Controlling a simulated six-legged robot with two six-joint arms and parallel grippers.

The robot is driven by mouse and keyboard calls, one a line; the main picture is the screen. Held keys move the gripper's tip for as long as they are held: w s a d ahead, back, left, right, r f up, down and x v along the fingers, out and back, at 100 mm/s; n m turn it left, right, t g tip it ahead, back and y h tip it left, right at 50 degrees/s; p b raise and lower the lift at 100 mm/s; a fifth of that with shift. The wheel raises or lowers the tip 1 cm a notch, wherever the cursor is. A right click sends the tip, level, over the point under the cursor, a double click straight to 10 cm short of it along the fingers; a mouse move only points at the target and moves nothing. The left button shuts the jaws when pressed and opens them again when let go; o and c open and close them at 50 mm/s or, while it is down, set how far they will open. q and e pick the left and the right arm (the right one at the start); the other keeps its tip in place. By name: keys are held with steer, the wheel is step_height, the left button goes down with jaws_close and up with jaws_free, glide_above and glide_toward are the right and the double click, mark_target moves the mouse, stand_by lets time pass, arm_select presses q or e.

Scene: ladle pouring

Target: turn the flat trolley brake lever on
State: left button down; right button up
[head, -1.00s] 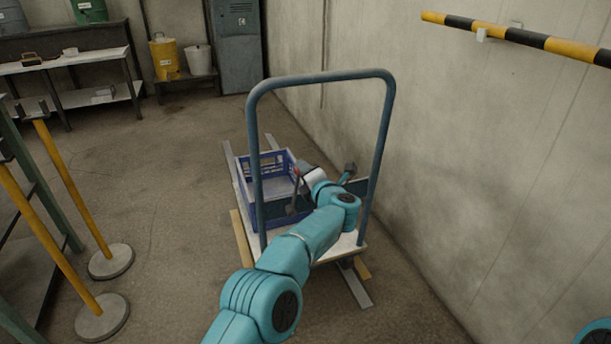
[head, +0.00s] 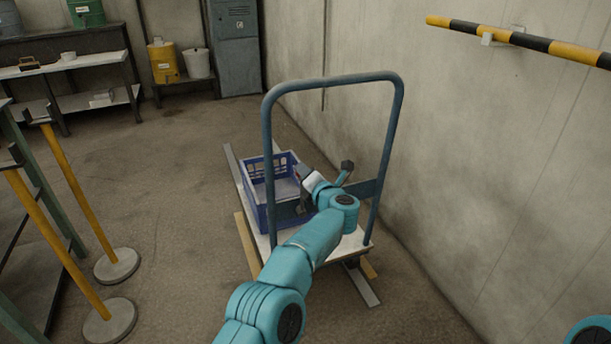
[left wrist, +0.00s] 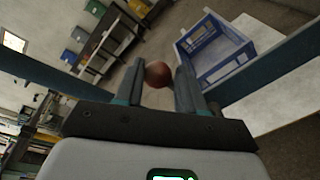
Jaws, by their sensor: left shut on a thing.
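The flat trolley (head: 353,243) has a white deck and a tall blue push handle (head: 394,120). The brake lever's red-brown round knob (left wrist: 158,73) shows between the two fingers of my left gripper (left wrist: 161,82) in the left wrist view. In the head view my left gripper (head: 306,180) is at the trolley, near the handle's lower crossbar, and is shut on the knob. The lever's shaft and pivot are hidden by the gripper and wrist. My right gripper is out of view.
A blue crate (head: 257,200) stands on the deck, close to my left gripper. A concrete wall (head: 480,180) lies to the right, with a striped yellow-black bar (head: 530,42). Yellow posts (head: 75,190) stand at left. The floor between posts and trolley is clear.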

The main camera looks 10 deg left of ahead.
arm_select(q)
steer(key=shift+s+a+f, duration=0.15)
steer(key=shift+a+f, duration=0.15)
steer(key=shift+f, duration=0.5)
steer(key=shift+c, duration=2.4)
jaws_free()
steer(key=p+v, duration=0.2)
steer(key=v, duration=1.4)
steer(key=shift+d+r+p, duration=0.2)
steer(key=shift+r+p, duration=0.1)
